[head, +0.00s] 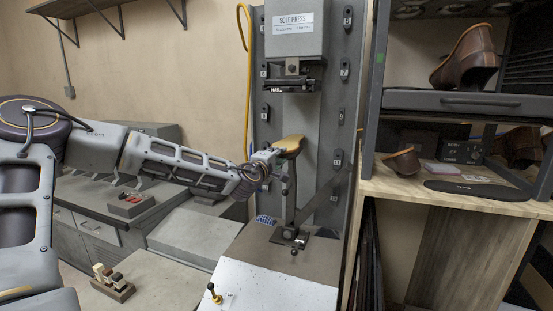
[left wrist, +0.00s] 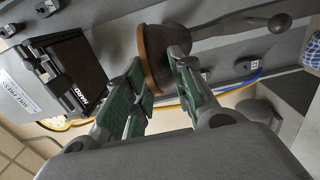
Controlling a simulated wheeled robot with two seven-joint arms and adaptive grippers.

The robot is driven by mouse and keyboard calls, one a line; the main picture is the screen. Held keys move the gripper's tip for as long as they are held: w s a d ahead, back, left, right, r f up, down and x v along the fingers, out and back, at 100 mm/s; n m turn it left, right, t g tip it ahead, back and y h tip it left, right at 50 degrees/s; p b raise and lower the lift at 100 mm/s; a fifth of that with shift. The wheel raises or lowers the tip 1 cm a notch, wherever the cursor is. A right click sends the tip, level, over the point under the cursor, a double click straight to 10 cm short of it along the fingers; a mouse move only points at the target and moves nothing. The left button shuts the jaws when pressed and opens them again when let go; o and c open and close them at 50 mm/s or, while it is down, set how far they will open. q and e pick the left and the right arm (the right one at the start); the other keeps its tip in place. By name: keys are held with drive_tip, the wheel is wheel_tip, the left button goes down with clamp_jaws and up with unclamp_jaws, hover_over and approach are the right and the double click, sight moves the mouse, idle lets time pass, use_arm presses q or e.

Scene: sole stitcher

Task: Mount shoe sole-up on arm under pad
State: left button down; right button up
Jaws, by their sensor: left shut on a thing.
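A brown shoe with a tan sole (head: 290,144) is at the top of the press's support arm (head: 291,205), sole up, below the black pad (head: 291,86). A gap shows between sole and pad. My left gripper (head: 280,163) is shut on the shoe from the left. In the left wrist view, the shoe (left wrist: 154,58) is between the two green-padded fingers (left wrist: 162,80), with the pad (left wrist: 78,75) to its left. Whether the shoe is fully seated on the arm is hard to tell. My right gripper is not in view.
The sole press (head: 295,28) stands against a grey panel with numbered clips. A shelf unit at right holds a brown shoe (head: 466,58) and a small shoe part (head: 402,162). A yellow hose (head: 248,80) hangs left of the press.

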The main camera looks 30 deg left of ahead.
use_arm(q)
drive_tip(key=shift+w+b, duration=0.3)
drive_tip(key=shift+w, duration=0.1)
idle(0.8)
drive_tip(key=shift+a, duration=0.1)
drive_tip(key=c, duration=1.1)
unclamp_jaws()
drive_tip(key=shift+f, duration=0.15)
drive_tip(key=shift+s, duration=0.1)
drive_tip(key=shift+v, duration=5.9)
